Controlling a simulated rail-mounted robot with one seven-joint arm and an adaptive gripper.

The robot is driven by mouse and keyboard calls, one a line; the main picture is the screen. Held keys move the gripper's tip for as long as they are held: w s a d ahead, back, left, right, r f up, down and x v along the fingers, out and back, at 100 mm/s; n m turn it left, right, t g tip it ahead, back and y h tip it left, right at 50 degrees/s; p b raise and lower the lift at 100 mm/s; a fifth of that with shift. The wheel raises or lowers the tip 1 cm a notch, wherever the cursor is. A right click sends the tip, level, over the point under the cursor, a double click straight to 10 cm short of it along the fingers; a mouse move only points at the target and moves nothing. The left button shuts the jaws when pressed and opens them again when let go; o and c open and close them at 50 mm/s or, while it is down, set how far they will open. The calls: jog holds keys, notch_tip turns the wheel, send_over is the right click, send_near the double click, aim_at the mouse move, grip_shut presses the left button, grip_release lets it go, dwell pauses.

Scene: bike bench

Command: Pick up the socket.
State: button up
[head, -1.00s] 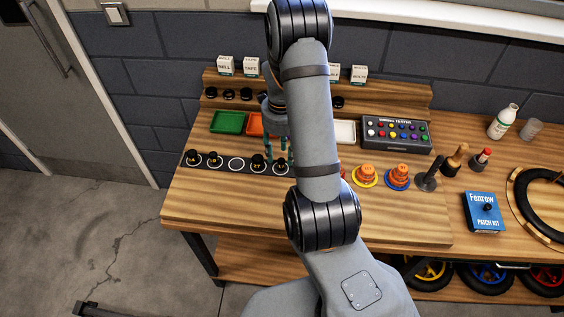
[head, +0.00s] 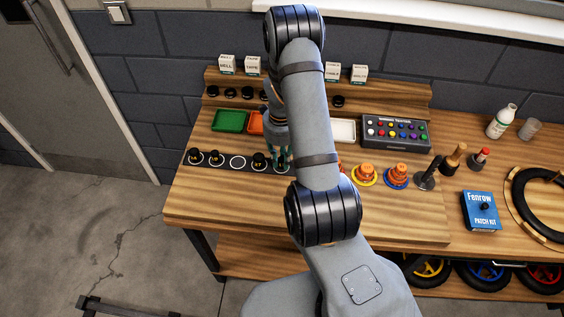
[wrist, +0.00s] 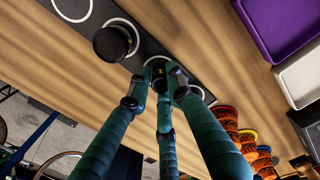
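Dark round sockets with yellow marks stand on a black strip (head: 227,162) along the left of the bench. In the head view, one socket (head: 259,159) stands just left of my gripper (head: 282,161); it also shows in the wrist view (wrist: 112,43). My gripper points down over the strip's right part. In the wrist view, its teal fingers (wrist: 159,82) are apart around a small dark thing (wrist: 158,70), probably another socket, on a white ring. The fingers hide most of it, and I cannot tell whether they touch it.
An empty ring (head: 237,162) lies on the strip, with sockets to its left. A green tray (head: 229,121) stands behind. Orange stacked pieces (head: 366,173) stand to the right. The bench front is bare.

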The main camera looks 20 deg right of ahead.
grip_shut()
jog(key=shift+r, duration=0.1)
